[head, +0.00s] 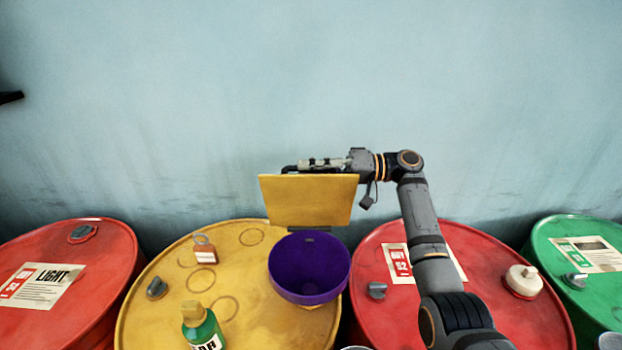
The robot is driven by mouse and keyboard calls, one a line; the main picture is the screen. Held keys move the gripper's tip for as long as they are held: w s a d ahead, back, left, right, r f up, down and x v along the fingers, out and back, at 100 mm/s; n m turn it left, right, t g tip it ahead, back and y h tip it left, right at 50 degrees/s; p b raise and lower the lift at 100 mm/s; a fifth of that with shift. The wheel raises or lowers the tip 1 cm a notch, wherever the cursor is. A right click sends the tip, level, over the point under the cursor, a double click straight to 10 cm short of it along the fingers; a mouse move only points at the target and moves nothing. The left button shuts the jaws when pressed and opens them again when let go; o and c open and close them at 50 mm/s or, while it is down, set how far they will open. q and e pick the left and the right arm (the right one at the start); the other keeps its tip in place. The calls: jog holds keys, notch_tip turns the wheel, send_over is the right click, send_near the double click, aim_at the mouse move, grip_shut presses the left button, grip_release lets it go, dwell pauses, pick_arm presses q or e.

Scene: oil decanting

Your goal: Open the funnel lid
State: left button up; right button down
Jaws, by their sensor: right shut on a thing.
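The funnel (308,280) is a purple round bowl standing on the yellow drum, its inside in view. Its lid (308,200) is a yellow square panel that stands nearly upright at the funnel's back rim, so the funnel's mouth is uncovered. My right gripper (290,169) is at the lid's top edge, reaching over from the right, and is shut on the lid. The lid hides part of the fingertips. My left gripper cannot be made out.
Red drums (95,240) (520,318) stand on both sides, with a green drum (560,232) at far right. A blue wall (300,80) is behind.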

jog(key=shift+w+m, duration=0.3)
jog(key=shift+w, duration=0.25)
jog(key=c, duration=1.3)
grip_release()
jog(key=shift+c, duration=0.2)
jog(key=shift+d, duration=0.1)
jog(key=d, duration=1.2)
